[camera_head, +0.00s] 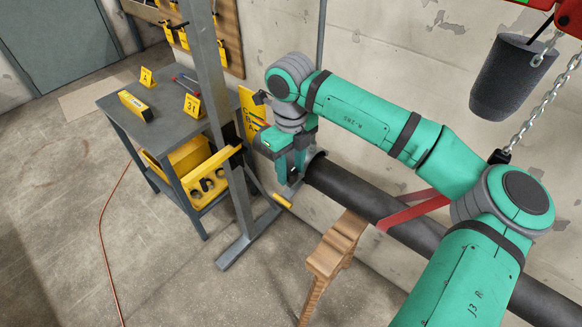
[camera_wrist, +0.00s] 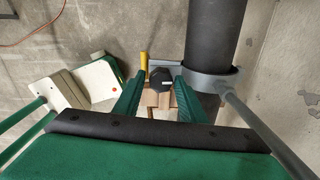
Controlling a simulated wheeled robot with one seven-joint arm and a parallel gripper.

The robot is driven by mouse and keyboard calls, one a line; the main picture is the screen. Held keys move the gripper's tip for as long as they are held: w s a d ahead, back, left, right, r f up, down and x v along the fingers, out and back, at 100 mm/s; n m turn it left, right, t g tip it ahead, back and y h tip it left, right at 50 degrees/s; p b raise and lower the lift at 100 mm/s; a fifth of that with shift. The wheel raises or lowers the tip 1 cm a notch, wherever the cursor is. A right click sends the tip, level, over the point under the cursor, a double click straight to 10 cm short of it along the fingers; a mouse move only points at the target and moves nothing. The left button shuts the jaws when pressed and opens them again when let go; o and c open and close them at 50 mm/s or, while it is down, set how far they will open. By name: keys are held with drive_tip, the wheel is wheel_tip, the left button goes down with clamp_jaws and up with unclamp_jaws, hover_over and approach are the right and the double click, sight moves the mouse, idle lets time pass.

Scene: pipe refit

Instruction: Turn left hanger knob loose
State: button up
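The hanger knob (camera_wrist: 160,77) is dark and round with a small pale mark on its face, in the wrist view. My gripper (camera_wrist: 161,84) has one green finger on each side of it. The fingers look spread, with a narrow gap to the knob, so I see no clear grip. A grey hanger collar (camera_wrist: 211,79) wraps the dark pipe (camera_wrist: 216,35) just right of the knob.
A grey post (camera_head: 222,110) stands left of my gripper, with a yellow-ended handle (camera_head: 283,201) close below. A wooden support (camera_head: 335,250) stands beside the pipe, near a red strap (camera_head: 410,210). A dark weight (camera_head: 512,75) hangs at upper right. A workbench (camera_head: 170,100) is left.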

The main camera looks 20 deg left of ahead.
drive_tip(key=shift+c, duration=0.2)
drive_tip(key=shift+w, duration=0.15)
drive_tip(key=c, duration=0.7)
